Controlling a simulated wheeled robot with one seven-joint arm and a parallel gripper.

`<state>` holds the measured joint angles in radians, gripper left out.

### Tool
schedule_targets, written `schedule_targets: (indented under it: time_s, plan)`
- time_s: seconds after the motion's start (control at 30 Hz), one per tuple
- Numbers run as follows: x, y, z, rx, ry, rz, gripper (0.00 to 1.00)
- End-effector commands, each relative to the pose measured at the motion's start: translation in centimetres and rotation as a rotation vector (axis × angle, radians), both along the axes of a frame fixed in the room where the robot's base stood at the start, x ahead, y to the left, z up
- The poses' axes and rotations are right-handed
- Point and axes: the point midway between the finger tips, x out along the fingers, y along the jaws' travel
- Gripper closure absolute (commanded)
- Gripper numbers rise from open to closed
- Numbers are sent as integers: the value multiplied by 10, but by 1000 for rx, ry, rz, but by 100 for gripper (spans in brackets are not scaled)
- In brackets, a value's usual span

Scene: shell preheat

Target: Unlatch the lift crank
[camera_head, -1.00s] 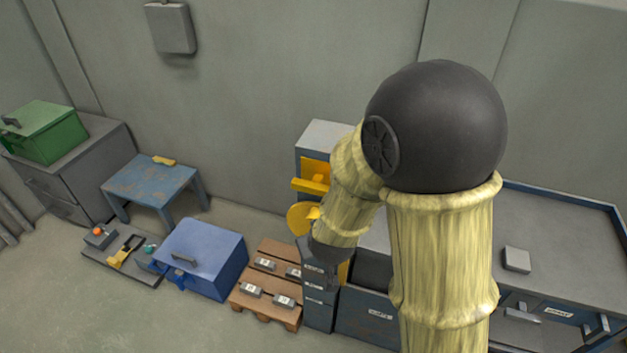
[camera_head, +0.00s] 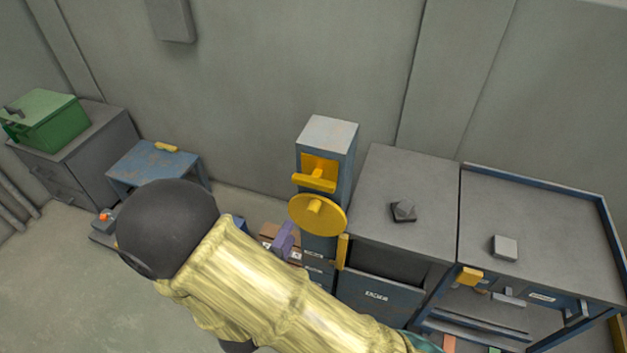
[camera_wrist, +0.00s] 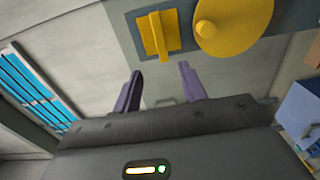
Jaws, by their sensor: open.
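A blue-grey post (camera_head: 349,165) stands against the wall. A yellow bar-shaped handle (camera_head: 315,181) sits on a yellow plate on its front, with a yellow disc crank (camera_head: 317,213) and its knob just below. In the wrist view the yellow handle (camera_wrist: 157,36) is ahead of the fingers, and the disc crank (camera_wrist: 235,25) is to its right. My gripper (camera_wrist: 160,88) is open and empty, its two purple fingers apart and short of the handle. In the head view my gripper (camera_head: 283,241) shows partly, low and left of the disc; my arm hides the rest.
Right of the post are a grey-topped cabinet (camera_head: 385,165) and a blue-framed bench (camera_head: 540,220) with a grey block (camera_head: 504,247). At left are a blue table (camera_head: 150,165) and a green box (camera_head: 45,120). My arm covers much of the floor in front.

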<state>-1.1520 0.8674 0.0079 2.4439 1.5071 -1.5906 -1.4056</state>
Motion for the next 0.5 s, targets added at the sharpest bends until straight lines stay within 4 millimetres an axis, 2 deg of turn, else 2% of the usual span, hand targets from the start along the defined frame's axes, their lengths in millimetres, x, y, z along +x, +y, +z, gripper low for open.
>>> schedule_targets:
  time_s: [0.27, 0.5]
  plan:
    - [8, -3, 0, 3, 0, -3, 58]
    - [41, -16, 1, 4, 0, -6, 58]
